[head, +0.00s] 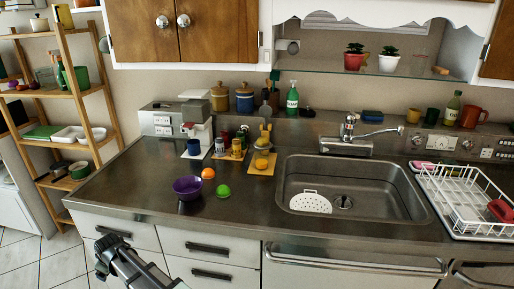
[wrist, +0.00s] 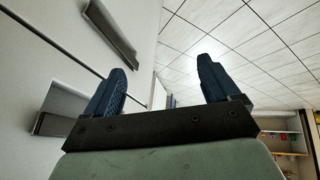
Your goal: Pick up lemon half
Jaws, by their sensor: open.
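A small yellow rounded thing (head: 261,163) sits on a yellow mat (head: 257,170) left of the sink. It may be the lemon half, but it is too small to be sure. A green rounded piece (head: 223,191), like a lime half, and an orange (head: 208,174) lie nearer the counter's front, beside a purple bowl (head: 187,188). My gripper (head: 108,250) is low in front of the drawers, below and left of these things. In the wrist view its two fingers (wrist: 160,80) are spread apart with nothing between them. No fruit shows there.
The sink (head: 355,190) holds a white perforated piece. A white dish rack (head: 465,200) stands at right. The counter's left front is clear. Drawer handles (head: 207,248) stick out near my gripper.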

